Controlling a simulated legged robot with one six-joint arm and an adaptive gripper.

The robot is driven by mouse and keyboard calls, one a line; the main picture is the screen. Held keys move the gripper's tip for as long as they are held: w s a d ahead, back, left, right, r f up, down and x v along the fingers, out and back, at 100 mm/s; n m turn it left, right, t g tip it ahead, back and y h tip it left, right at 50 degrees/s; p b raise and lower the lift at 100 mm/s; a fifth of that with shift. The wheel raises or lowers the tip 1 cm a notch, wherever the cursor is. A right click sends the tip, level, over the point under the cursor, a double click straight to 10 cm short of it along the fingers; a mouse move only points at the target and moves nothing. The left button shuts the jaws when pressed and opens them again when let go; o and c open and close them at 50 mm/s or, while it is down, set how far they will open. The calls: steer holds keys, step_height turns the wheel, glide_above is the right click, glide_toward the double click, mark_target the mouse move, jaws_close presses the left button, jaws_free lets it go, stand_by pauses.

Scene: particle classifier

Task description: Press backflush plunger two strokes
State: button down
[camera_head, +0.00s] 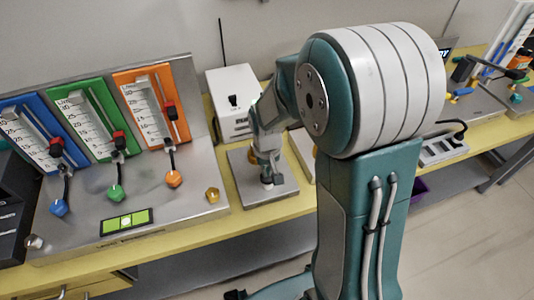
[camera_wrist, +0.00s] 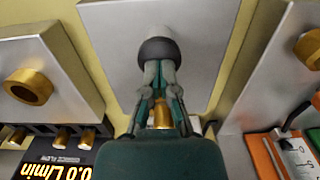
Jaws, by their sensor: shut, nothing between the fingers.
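The backflush plunger shows in the wrist view as a dark round knob (camera_wrist: 157,50) on a pale shaft over a grey plate (camera_wrist: 215,20). In the head view the same grey plate (camera_head: 288,189) lies on the bench, and a dark part of the plunger (camera_head: 272,181) shows under my gripper. My gripper (camera_head: 266,168) points down over the plate with its fingers shut and nothing between them. In the wrist view the fingertips (camera_wrist: 158,68) overlap the near side of the knob; whether they touch it, I cannot tell. The knob's height is hard to judge.
Left of the plate stands a metal panel with a blue (camera_head: 28,128), a green (camera_head: 90,118) and an orange gauge (camera_head: 150,105), and a brass fitting (camera_head: 212,195). A white box (camera_head: 234,90) stands behind. In the wrist view a 0.0 L/min display (camera_wrist: 55,165) sits lower left.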

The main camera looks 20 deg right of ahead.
step_height(320, 180, up, 14)
steer(key=shift+f, duration=0.25)
steer(key=shift+w, duration=0.1)
stand_by(1.0)
steer(key=s+r+t, duration=0.2)
steer(key=s+r, duration=0.1)
steer(key=s, duration=0.5)
steer(key=s+r+t, duration=0.3)
steer(key=s+r, duration=0.1)
steer(key=s, duration=0.4)
steer(key=shift+s+t, duration=0.15)
steer(key=shift+t, duration=0.15)
